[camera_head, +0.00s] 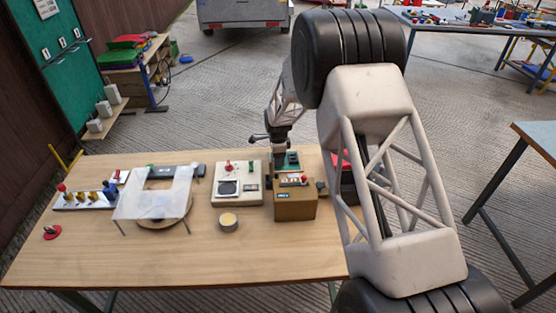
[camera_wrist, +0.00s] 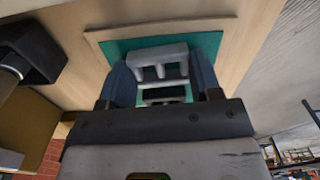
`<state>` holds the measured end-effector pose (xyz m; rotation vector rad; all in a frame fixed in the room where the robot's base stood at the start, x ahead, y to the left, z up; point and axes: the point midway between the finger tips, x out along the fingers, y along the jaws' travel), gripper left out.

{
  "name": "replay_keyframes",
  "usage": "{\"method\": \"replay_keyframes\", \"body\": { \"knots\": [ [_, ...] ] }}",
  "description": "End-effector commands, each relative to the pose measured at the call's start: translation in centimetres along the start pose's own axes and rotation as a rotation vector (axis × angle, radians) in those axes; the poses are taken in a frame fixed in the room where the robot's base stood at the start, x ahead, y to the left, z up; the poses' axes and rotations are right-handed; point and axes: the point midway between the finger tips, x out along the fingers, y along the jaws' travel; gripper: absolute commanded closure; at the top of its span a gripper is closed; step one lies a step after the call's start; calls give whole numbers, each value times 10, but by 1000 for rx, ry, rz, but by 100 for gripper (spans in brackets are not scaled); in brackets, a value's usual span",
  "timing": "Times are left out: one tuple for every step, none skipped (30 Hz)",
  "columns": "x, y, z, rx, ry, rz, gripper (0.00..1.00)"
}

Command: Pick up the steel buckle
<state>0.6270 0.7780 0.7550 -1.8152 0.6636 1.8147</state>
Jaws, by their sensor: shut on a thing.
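The steel buckle (camera_wrist: 158,62) is a grey metal piece with slots, seen in the wrist view between the two dark fingers of my gripper (camera_wrist: 162,78). My gripper is shut on it, with a finger at each side. A green pad (camera_wrist: 215,45) on a wooden board lies behind the buckle. I cannot tell whether the buckle still touches the pad. In the head view my gripper (camera_head: 280,167) is over the back right of the table, beside the green pad (camera_head: 293,158); the buckle cannot be made out there.
A brown box (camera_head: 296,208) stands just in front of my gripper. A white panel with a red knob (camera_head: 237,197), a round tin (camera_head: 228,222) and a stand with a translucent sheet (camera_head: 150,203) are to the left. The table's (camera_head: 190,258) front is mostly clear.

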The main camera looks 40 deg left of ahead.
Motion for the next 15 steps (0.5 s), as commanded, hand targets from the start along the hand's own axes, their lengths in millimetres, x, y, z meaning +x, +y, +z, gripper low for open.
{"method": "replay_keyframes", "body": {
  "knots": [
    [0,0,0,0,0,0,67],
    [0,0,0,0,0,0,67],
    [0,0,0,0,0,0,67],
    [-1,0,0,0,0,0,67],
    [-2,0,0,0,0,-1,67],
    [-3,0,0,0,0,-1,67],
    [-4,0,0,0,0,-1,67],
    [-6,0,0,0,0,-1,67],
    [-8,0,0,0,0,-2,67],
    [-10,0,0,0,0,-2,67],
    [-13,0,0,0,0,-2,67],
    [-17,0,0,0,0,-2,67],
    [-20,0,0,0,0,-2,67],
    [-24,0,0,0,0,-1,67],
    [-30,0,0,0,0,-2,67]
  ]
}}
